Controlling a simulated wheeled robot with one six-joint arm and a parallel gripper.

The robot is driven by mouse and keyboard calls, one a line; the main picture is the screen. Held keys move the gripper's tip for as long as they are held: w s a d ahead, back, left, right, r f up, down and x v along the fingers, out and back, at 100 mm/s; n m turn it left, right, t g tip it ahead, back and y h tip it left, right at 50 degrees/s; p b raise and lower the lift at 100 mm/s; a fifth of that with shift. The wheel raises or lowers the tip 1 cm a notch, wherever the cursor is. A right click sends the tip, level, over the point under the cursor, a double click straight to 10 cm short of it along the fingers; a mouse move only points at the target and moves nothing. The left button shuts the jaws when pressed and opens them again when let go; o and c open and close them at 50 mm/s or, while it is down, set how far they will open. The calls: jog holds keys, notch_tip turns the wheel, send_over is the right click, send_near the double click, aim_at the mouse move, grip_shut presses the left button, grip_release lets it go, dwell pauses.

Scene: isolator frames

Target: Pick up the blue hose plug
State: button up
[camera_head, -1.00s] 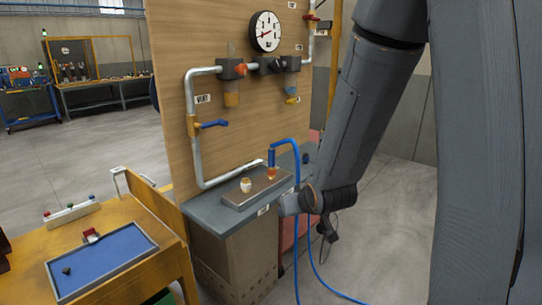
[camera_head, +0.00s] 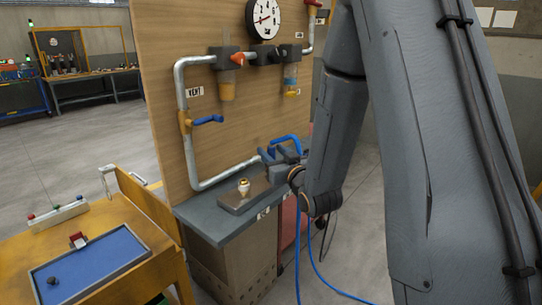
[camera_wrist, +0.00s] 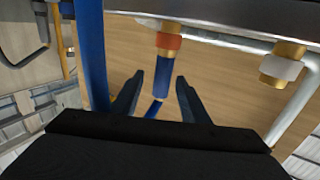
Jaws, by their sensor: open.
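The blue hose plug (camera_wrist: 163,68) shows in the wrist view, which looks upside down, with an orange collar (camera_wrist: 169,42) at the fixture plate. My gripper (camera_wrist: 160,80) is open, with a finger on each side of the plug in the picture. Gaps show on both sides; I cannot tell whether the fingers reach its depth. In the head view my gripper (camera_head: 277,157) is over the right end of the grey plate (camera_head: 232,204) and hides most of the plug. The blue hose (camera_head: 287,138) arches above it and shows large at left in the wrist view (camera_wrist: 92,55).
A brass fitting with a white ring (camera_head: 244,186) stands on the plate to the left. The wooden panel (camera_head: 163,90) with pipes, a gauge (camera_head: 263,18) and a blue-handled valve (camera_head: 207,120) rises behind. A blue tray (camera_head: 92,262) lies on the yellow table at left.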

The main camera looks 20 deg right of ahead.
jog(key=shift+w+a+f+p, duration=0.1)
jog(key=shift+w+a+p, duration=0.15)
jog(key=shift+w, duration=0.9)
jog(key=shift+w+a+f+p, duration=0.1)
jog(key=shift+w+a+p, duration=0.1)
jog(key=shift+w, duration=0.9)
grip_shut()
notch_tip(320, 180, up, 10)
jog(key=shift+b, duration=0.3)
jog(key=shift+r, duration=0.1)
jog(key=shift+r+p, duration=1.1)
jog(key=shift+r, duration=0.55)
